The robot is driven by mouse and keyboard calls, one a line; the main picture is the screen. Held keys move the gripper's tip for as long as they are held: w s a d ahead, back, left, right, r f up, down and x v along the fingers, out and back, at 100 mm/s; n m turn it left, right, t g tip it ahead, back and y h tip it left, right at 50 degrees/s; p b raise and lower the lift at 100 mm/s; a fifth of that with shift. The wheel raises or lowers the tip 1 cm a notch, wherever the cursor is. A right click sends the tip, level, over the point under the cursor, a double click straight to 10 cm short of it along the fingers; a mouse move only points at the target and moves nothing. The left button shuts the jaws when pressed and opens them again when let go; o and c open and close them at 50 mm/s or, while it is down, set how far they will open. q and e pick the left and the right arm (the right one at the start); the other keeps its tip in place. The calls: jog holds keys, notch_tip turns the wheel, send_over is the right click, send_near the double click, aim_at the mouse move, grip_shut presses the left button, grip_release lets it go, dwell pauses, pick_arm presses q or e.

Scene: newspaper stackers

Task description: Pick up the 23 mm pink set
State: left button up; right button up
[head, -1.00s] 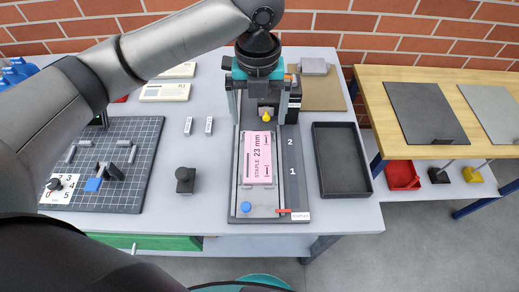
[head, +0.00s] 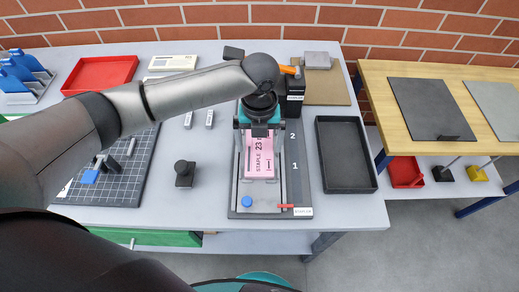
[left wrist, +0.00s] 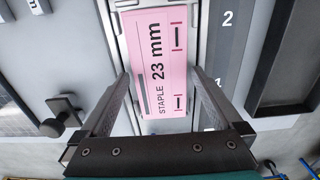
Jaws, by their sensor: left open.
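The pink set (head: 259,163), printed "STAPLE 23 mm", lies flat in the pale holder (head: 259,198) of the stapler fixture. It also shows in the left wrist view (left wrist: 158,62), with its print readable. My left gripper (head: 260,140) is over the far part of the pink set and hides some of it in the head view. In the left wrist view its two fingers (left wrist: 160,82) are apart, one on each side of the pink set. I cannot tell whether they touch it. My right gripper is not in view.
A black empty tray (head: 346,155) stands right of the fixture. A dark knob on a block (head: 185,173) and two small grey labelled pieces (head: 209,118) are at the left. A red tray (head: 101,73) is at the back left. A wooden table (head: 471,130) is at the right.

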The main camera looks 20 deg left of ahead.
pick_arm(q)
jog(key=shift+f, duration=0.3)
jog(key=shift+c, duration=0.2)
jog(key=c, duration=1.2)
jog(key=shift+r, duration=0.1)
